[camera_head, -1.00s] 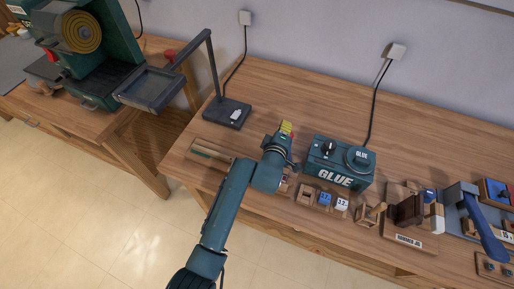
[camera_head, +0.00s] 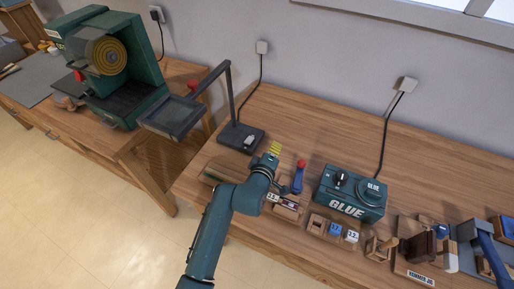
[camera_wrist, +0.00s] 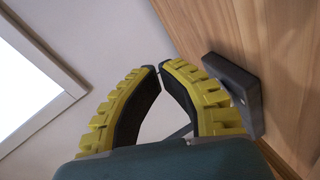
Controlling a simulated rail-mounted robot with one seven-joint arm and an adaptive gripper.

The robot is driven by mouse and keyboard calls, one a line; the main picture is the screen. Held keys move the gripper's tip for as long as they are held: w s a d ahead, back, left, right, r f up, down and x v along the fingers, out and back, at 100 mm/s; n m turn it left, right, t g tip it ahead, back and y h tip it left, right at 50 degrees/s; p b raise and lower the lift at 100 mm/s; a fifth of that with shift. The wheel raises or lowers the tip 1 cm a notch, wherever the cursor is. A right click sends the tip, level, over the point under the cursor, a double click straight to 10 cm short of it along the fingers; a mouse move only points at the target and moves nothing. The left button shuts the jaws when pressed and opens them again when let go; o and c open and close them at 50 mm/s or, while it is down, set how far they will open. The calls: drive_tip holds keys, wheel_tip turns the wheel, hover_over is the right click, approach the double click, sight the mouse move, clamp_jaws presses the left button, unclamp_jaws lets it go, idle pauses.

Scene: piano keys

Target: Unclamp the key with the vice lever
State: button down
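A small blue lever with a red knob (camera_head: 298,178) stands upright on the bench, apparently the vice lever. At its foot is a low wooden piece with small white labels (camera_head: 288,206); whether it is the clamped key is too small to tell. My gripper (camera_head: 274,149) is just left of and beyond the lever, apart from it. In the wrist view, my gripper's yellow-ribbed fingers (camera_wrist: 160,68) meet or nearly meet at the tips, with nothing between them. The lever is not in the wrist view.
The magnifier lamp's dark base (camera_head: 240,137) stands just behind my gripper and also shows in the wrist view (camera_wrist: 238,95). The green glue box (camera_head: 350,195) is right of the lever. Bench space behind is clear.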

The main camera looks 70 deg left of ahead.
drive_tip(key=s, duration=0.1)
drive_tip(key=s+r, duration=0.1)
drive_tip(key=s, duration=0.3)
drive_tip(key=shift+s+a+r, duration=0.15)
drive_tip(key=shift+r, duration=0.1)
